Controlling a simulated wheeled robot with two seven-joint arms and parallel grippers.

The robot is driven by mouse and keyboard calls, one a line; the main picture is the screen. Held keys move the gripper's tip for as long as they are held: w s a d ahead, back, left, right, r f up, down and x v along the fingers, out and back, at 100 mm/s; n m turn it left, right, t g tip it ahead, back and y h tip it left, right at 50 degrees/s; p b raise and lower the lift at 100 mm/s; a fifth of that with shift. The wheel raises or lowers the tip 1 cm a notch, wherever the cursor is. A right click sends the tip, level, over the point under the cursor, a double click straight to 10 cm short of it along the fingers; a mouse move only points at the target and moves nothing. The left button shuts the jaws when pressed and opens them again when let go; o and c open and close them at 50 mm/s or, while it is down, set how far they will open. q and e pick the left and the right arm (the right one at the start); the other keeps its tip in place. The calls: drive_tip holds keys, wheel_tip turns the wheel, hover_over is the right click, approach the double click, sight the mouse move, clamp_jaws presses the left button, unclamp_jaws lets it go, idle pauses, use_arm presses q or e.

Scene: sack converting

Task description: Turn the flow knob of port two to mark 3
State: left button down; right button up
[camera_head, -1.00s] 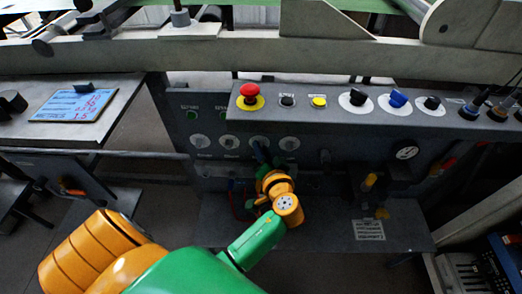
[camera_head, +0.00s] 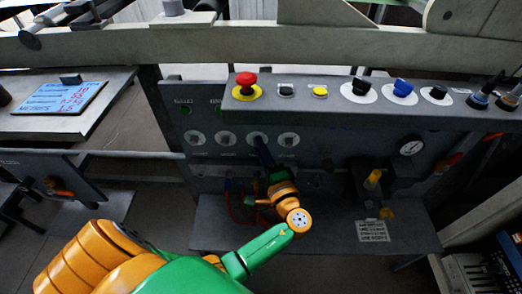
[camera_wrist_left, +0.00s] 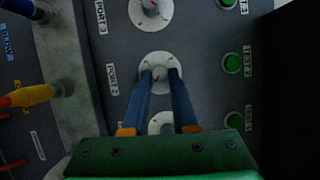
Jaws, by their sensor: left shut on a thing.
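In the head view my left gripper (camera_head: 263,148) meets the third dial (camera_head: 257,138) from the left. My right gripper is not in view.
The port 3 dial (camera_wrist_left: 151,12) lies above in the wrist view, and another dial (camera_wrist_left: 160,121) is partly hidden below. Green test buttons (camera_wrist_left: 233,63) line the right. In the head view, a console ledge with a red emergency button (camera_head: 246,80) juts out above the dials.

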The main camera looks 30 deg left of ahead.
use_arm(q)
drive_tip(key=shift+f+m, duration=0.15)
drive_tip(key=shift+m, duration=0.55)
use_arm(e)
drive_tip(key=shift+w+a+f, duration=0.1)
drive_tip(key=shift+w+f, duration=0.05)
use_arm(q)
drive_tip(key=shift+y, duration=0.3)
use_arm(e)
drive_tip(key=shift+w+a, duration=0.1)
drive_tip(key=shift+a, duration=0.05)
use_arm(q)
drive_tip(key=shift+t, duration=0.3)
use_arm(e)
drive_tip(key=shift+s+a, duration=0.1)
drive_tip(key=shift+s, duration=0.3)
use_arm(q)
drive_tip(key=c, duration=0.7)
unclamp_jaws()
drive_tip(key=r+v, duration=0.1)
drive_tip(key=v, duration=0.6)
drive_tip(key=shift+f+b, duration=0.4)
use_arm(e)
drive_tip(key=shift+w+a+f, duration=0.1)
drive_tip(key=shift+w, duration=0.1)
